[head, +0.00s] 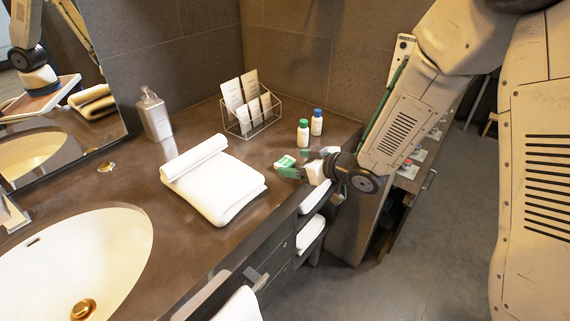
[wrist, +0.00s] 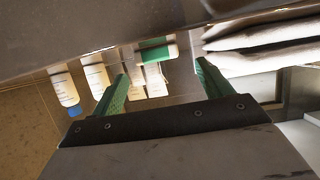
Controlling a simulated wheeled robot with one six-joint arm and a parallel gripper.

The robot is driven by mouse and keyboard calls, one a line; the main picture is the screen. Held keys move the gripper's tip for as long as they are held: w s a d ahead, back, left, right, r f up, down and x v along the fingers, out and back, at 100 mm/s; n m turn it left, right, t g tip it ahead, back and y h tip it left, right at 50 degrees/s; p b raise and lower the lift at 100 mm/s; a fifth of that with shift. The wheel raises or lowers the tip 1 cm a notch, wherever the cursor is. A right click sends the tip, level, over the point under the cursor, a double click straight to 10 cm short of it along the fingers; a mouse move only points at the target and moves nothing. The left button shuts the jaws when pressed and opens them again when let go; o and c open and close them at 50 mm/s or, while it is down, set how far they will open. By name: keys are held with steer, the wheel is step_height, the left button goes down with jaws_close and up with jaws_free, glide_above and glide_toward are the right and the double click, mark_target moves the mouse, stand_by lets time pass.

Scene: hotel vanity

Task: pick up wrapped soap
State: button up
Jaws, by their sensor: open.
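The wrapped soap, a small white block with a green band (head: 285,161), lies on the dark counter near its front edge, right of the folded towel. My gripper (head: 301,164) is open and low at the counter edge, with the soap just off its fingertips. In the wrist view, which looks upside down, the soap (wrist: 155,52) shows beyond and between the two green fingers (wrist: 162,70), nearer the top of the picture. I cannot tell whether a finger touches it. Nothing is held.
Two small bottles, green-capped (head: 303,132) and blue-capped (head: 317,122), stand behind the soap. A wire rack (head: 250,120) with cards and packets stands farther back. A folded white towel (head: 215,180) lies left. A sink (head: 75,265) is at front left; towels (head: 310,233) fill shelves below.

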mark_target(284, 161)
steer(key=x, duration=0.3)
steer(key=shift+w+a+f, duration=0.15)
steer(key=shift+w+f, duration=0.1)
steer(key=shift+f, duration=0.1)
steer(key=c, duration=1.1)
steer(key=shift+o, duration=0.2)
steer(key=shift+r, duration=0.1)
